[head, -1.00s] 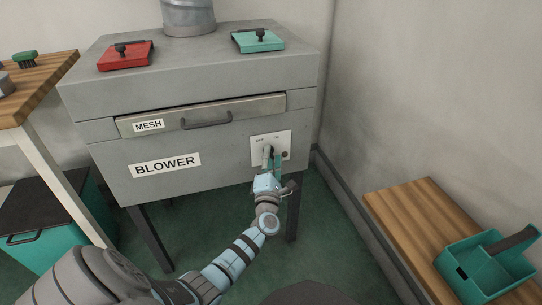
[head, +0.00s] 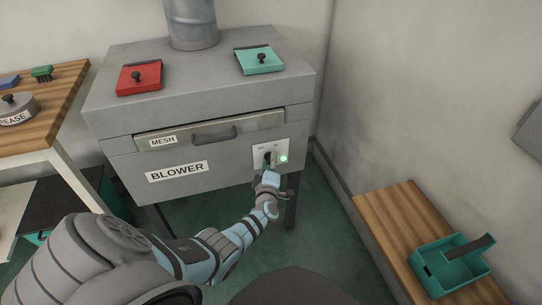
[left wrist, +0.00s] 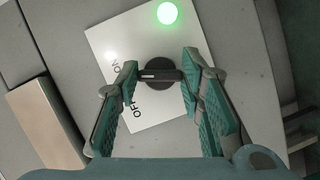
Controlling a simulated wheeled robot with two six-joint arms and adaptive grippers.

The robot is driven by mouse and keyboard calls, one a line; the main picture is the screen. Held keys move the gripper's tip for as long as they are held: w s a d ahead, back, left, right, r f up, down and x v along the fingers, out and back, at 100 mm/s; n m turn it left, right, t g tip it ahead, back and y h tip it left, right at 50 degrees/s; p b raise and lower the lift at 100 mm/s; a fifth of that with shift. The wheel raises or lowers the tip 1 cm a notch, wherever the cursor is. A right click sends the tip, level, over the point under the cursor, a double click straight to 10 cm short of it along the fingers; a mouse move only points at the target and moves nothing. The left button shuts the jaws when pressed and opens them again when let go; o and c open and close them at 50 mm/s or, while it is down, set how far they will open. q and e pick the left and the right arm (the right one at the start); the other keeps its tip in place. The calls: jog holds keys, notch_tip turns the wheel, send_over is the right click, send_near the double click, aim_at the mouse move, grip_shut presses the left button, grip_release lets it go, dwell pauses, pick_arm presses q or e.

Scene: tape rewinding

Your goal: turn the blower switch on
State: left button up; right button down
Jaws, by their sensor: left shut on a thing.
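The blower switch is a dark round knob (left wrist: 158,76) on a white plate (left wrist: 108,42) marked ON and OFF; the plate also shows at the blower's front right in the head view (head: 262,149). The knob's pale mark points left in the wrist view, close to the ON label. A green lamp (left wrist: 167,13) on the plate is lit, also in the head view (head: 283,158). My left gripper (head: 269,165) is at the plate, its green fingers (left wrist: 160,75) closed on either side of the knob. My right gripper is not in view.
The grey blower box (head: 125,127) has a MESH drawer (head: 237,125) above the switch. Red (head: 137,78) and green (head: 260,61) lids lie on top. A wooden bench (head: 385,225) with a green tray (head: 450,283) stands right. A wooden table (head: 60,100) stands left.

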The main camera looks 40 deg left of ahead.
pick_arm(q)
jog(key=shift+m+g+p, duration=0.4)
jog(key=shift+m+p, duration=0.3)
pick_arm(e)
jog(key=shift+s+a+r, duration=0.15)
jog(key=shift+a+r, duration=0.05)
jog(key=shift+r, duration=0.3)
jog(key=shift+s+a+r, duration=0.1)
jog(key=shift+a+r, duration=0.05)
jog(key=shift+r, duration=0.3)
pick_arm(q)
jog(key=o, duration=1.2)
jog(key=shift+c, duration=0.2)
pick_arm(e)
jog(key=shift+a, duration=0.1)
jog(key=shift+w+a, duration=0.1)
pick_arm(q)
jog(key=v, duration=1.2)
